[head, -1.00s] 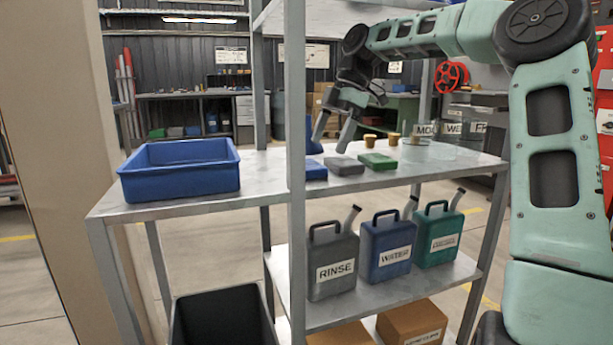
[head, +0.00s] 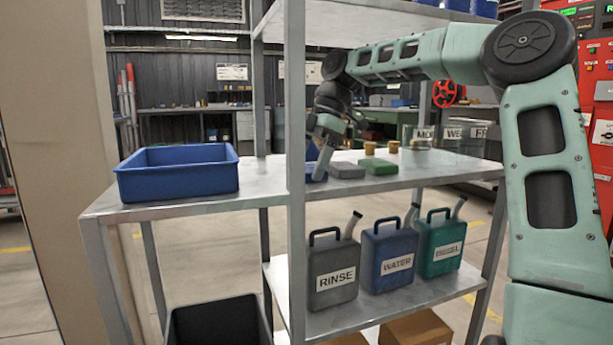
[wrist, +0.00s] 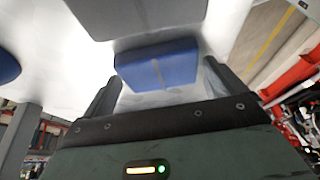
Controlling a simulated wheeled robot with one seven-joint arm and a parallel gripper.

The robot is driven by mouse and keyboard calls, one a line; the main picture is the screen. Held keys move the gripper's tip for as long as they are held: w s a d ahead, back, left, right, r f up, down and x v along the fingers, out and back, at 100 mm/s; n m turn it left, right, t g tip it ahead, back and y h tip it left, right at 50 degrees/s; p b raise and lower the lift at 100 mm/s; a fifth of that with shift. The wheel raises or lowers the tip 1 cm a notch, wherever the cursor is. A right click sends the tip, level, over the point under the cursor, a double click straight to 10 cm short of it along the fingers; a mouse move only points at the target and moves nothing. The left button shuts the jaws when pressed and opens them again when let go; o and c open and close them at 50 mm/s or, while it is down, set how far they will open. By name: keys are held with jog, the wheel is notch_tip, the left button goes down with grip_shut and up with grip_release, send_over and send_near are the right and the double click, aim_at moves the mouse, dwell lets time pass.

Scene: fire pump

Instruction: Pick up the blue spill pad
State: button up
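The blue spill pad (wrist: 157,66) lies on the shelf top, and in the wrist view it sits between and just beyond my two spread fingertips. In the head view only part of the blue pad (head: 316,173) shows, behind the shelf post and my gripper. My gripper (head: 318,165) points down at the pad's place. In the wrist view my gripper (wrist: 160,85) is open, a finger on either side of the pad, with nothing held. Whether the fingers touch the pad cannot be told.
A grey pad (head: 347,170) and a green pad (head: 379,167) lie to the right of the blue one. A blue bin (head: 178,188) stands at the left. A shelf post (head: 295,150) rises in front. Jugs (head: 334,272) stand on the lower shelf.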

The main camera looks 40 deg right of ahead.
aim_at(309, 167)
jog(key=c, duration=0.7)
jog(key=shift+o, duration=0.2)
jog(key=shift+r+p, duration=0.6)
jog(key=shift+r, duration=0.25)
notch_tip(309, 167, up, 2)
jog(key=shift+r+p, duration=0.15)
jog(key=shift+p, duration=0.65)
jog(key=s+d+p, duration=0.2)
jog(key=s+p, duration=0.2)
jog(key=s, duration=0.4)
jog(key=s+d+p, duration=0.2)
jog(key=s+p, duration=0.3)
jog(key=s, duration=0.4)
jog(key=shift+s+f, duration=0.25)
jog(key=shift+s, duration=0.05)
